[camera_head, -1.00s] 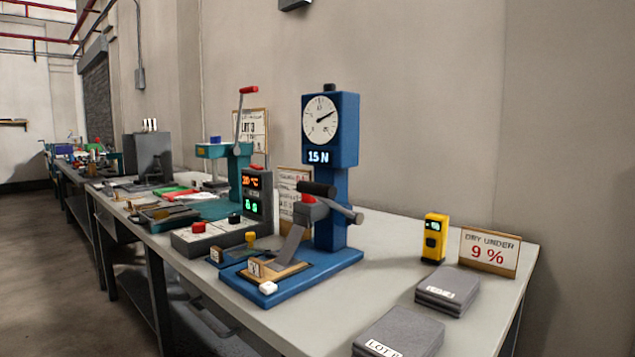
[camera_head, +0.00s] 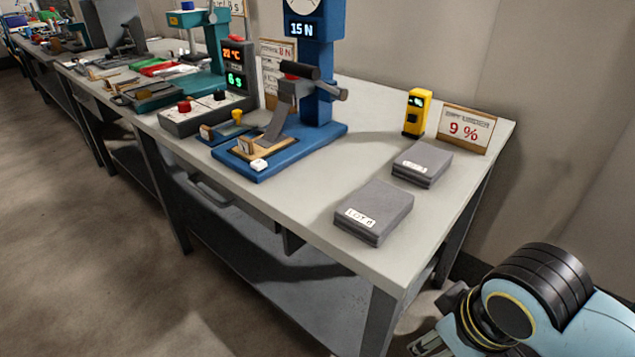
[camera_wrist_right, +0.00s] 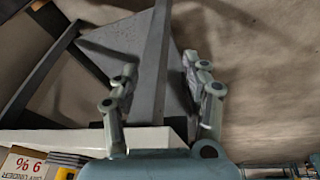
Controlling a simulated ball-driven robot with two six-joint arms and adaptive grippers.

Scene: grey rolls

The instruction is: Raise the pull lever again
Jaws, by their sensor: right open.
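The blue pull tester (camera_head: 318,75) stands on the bench, its display reading 15 N; its dial is cut off at the top. On its front is a lever with a black grip (camera_head: 300,70) and a grey bar (camera_head: 332,90). A grey strip (camera_head: 276,124) slopes from below the grip to a wooden block on the blue base. My right gripper (camera_wrist_right: 158,75) is open and empty below the bench level, off its near right corner, well away from the tester. In the head view my right arm (camera_head: 520,300) enters at the bottom right. My left gripper is not seen.
Two stacks of grey pads (camera_head: 374,211) (camera_head: 422,162), a yellow meter (camera_head: 417,113) and a 9 % sign (camera_head: 466,129) stand on the right of the bench (camera_head: 300,225). A teal press (camera_head: 214,45) and a control box (camera_head: 205,112) stand left of the tester. The bench's front edge is clear.

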